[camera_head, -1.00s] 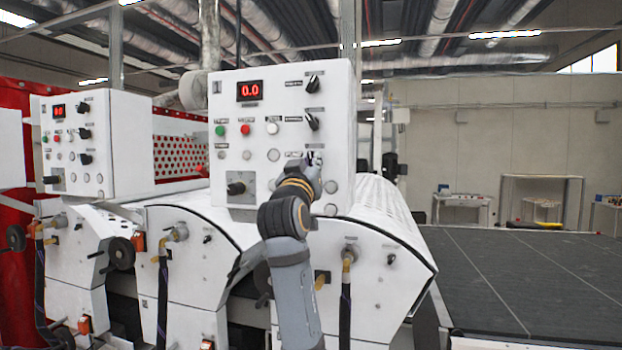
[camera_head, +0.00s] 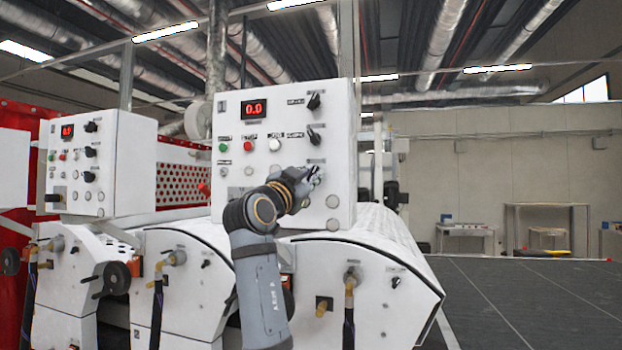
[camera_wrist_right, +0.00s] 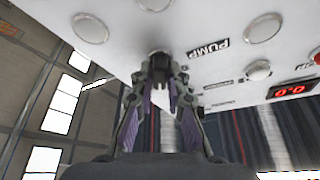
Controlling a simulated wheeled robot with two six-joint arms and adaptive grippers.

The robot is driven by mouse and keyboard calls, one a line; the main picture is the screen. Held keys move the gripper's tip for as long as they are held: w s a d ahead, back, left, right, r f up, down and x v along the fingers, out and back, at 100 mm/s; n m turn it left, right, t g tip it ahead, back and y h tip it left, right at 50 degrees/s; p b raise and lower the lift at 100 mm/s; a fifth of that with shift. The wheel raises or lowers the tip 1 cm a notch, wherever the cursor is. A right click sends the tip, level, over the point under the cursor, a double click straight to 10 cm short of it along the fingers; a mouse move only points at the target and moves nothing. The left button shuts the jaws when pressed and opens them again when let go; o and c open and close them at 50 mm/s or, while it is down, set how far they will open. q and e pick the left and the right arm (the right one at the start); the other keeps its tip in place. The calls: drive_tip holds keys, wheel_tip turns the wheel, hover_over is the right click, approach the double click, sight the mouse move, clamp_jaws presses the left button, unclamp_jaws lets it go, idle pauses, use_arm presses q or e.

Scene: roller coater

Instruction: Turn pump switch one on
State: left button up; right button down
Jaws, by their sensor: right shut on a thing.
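The white control panel (camera_head: 232,183) faces me, with a red "0.0" display and several knobs and buttons. My right gripper (camera_head: 313,174) is at the lowest black knob on the panel's right side, below two other black knobs. In the right wrist view my right gripper (camera_wrist_right: 160,72) is shut on a dark switch knob (camera_wrist_right: 160,62) beside a label reading "PUMP" (camera_wrist_right: 208,50). The fingers cover most of the knob, so its exact angle is hard to tell. My left gripper is not in view.
The upper knobs (camera_head: 314,101) and (camera_head: 315,136) sit close above the gripper. A second similar panel (camera_head: 120,165) stands at the left. White rounded machine covers (camera_head: 365,265) lie below the panel. A dark flat surface (camera_head: 530,300) spreads at the right.

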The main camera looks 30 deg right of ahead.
idle(0.5)
drive_tip(key=c, duration=1.3)
unclamp_jaws()
drive_tip(key=shift+c, duration=0.2)
drive_tip(key=v, duration=0.7)
drive_tip(key=shift+a, duration=0.25)
drive_tip(key=shift+d+f, duration=0.1)
drive_tip(key=shift+d, duration=0.05)
